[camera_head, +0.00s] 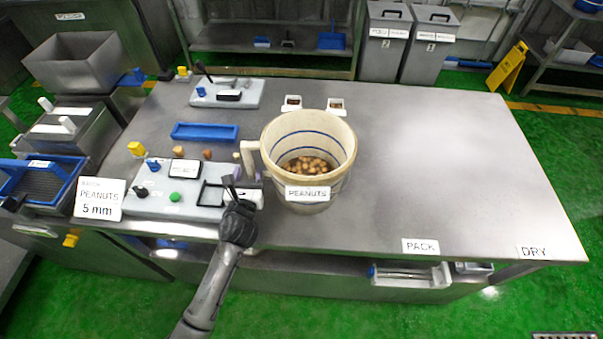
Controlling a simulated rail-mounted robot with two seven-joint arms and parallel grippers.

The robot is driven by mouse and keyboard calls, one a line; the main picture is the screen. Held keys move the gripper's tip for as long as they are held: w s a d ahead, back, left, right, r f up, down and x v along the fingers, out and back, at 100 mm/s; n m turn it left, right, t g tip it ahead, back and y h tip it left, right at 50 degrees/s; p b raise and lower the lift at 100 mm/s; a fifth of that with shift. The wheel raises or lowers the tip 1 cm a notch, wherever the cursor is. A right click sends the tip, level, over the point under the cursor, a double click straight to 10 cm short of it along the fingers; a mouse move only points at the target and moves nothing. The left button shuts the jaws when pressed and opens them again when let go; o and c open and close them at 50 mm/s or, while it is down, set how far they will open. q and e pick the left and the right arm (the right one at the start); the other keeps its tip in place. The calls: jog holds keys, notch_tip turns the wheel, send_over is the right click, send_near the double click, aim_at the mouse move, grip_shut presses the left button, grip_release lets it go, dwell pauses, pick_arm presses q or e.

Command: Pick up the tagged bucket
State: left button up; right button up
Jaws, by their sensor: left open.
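The tagged bucket (334,185) is a cream tub with blue lines inside and a white PEANUTS tag (307,194) on its front. It stands upright on the steel table, with brown peanuts (306,166) at its bottom. A pale handle (250,158) sticks out on its left side. My left gripper (232,186) is open, just left of the bucket and below the handle, over the right end of the control panel. It looks apart from the bucket, and nothing shows between its fingers. My right gripper is not in view.
A grey control panel (165,202) with knobs and a PEANUTS 5 mm card (99,199) lie left of the bucket. A blue tray (204,132) and two small dishes (336,104) are behind. The table's right side (450,170) is clear up to the PACK label (420,246).

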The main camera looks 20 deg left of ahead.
pick_arm(q)
jog(key=shift+b+x, duration=0.3)
jog(key=shift+x, duration=1.9)
grip_shut()
jog(key=shift+d+r, duration=0.1)
jog(key=shift+r, duration=0.15)
